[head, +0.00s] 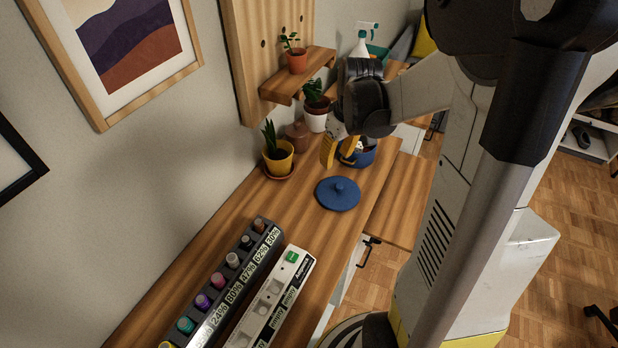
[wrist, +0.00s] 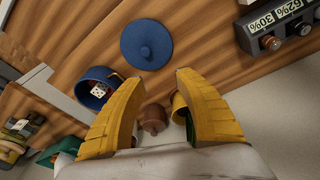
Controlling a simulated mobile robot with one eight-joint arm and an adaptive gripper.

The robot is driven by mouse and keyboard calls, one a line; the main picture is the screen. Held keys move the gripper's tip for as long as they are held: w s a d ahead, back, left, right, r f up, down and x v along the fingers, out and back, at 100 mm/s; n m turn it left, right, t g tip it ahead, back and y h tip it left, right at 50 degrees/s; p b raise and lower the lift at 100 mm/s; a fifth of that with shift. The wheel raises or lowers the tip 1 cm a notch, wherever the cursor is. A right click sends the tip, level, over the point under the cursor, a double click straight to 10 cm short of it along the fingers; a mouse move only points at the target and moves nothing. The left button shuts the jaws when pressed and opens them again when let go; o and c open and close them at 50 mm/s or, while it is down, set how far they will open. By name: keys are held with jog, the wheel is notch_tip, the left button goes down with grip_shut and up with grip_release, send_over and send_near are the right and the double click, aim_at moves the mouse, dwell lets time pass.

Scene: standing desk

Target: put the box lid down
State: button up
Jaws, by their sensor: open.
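The round blue lid (head: 338,193) with a small knob lies on the wooden desk, knob up; it also shows in the wrist view (wrist: 146,44). The blue box (head: 359,157) stands behind it, uncovered, partly hidden by my gripper in the head view. In the wrist view the box (wrist: 94,92) shows a playing card and other small things inside. My gripper (head: 339,150) has yellow fingers and is above the desk near the box. In the wrist view my gripper (wrist: 160,75) is open, with nothing between its fingertips, and the lid lies beyond them, apart.
A yellow plant pot (head: 279,160), a brown lidded jar (head: 298,136) and a white plant pot (head: 316,118) stand along the wall. A dark rack of coloured knobs (head: 226,285) and a white strip (head: 271,300) occupy the near desk. Bare wood surrounds the lid.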

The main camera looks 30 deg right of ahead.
jog(key=s+a+r+t, duration=0.1)
jog(key=s+a+r, duration=0.2)
jog(key=a, duration=0.3)
jog(key=s+a+r+m+t, duration=0.1)
jog(key=s+a+r+t, duration=0.1)
jog(key=a, duration=0.5)
jog(key=s+a+r+t, duration=0.1)
jog(key=s+a+r, duration=0.4)
jog(key=s+a, duration=0.1)
jog(key=shift+a+t, duration=0.4)
jog(key=shift+a, duration=0.05)
jog(key=shift+d+m, duration=0.1)
jog(key=shift+m, duration=0.2)
